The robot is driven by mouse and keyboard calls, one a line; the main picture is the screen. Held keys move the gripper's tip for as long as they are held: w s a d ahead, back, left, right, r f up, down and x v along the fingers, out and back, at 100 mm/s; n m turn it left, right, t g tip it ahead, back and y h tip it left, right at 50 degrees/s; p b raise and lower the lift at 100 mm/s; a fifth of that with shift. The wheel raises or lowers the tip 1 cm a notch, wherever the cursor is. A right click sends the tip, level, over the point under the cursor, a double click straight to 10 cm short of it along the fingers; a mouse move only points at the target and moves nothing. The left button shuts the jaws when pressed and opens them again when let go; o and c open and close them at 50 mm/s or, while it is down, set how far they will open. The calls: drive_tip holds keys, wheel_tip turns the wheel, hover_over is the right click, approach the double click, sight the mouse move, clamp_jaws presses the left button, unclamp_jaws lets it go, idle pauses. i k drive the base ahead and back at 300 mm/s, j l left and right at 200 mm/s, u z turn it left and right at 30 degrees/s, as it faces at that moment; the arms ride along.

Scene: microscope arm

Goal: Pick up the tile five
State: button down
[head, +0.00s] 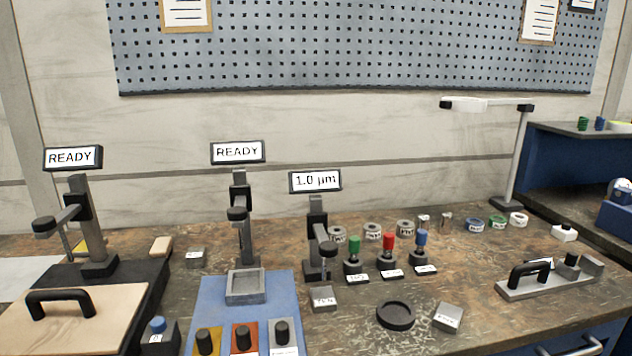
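Several small grey metal tiles with white labels lie on the brown workbench. One tile (323,298) in front of the "1.0 µm" stand seems to read "TEN". Another tile (449,316) lies right of a black round dish, turned at an angle; its label is too small to read surely and may be "FIVE". A third grey block (195,257) lies between the two "READY" stands, its label unreadable. I cannot tell for sure which one is tile five. My gripper is not in view.
The black round dish (395,316) sits close left of the angled tile. A grey fixture with a black handle (530,274) stands to the right. Green, red and blue knobbed pieces (388,256) stand behind. A blue mat (209,297) bears a square grey tray (245,298).

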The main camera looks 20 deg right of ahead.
sight(448, 317)
drive_tip(key=z, duration=1.35)
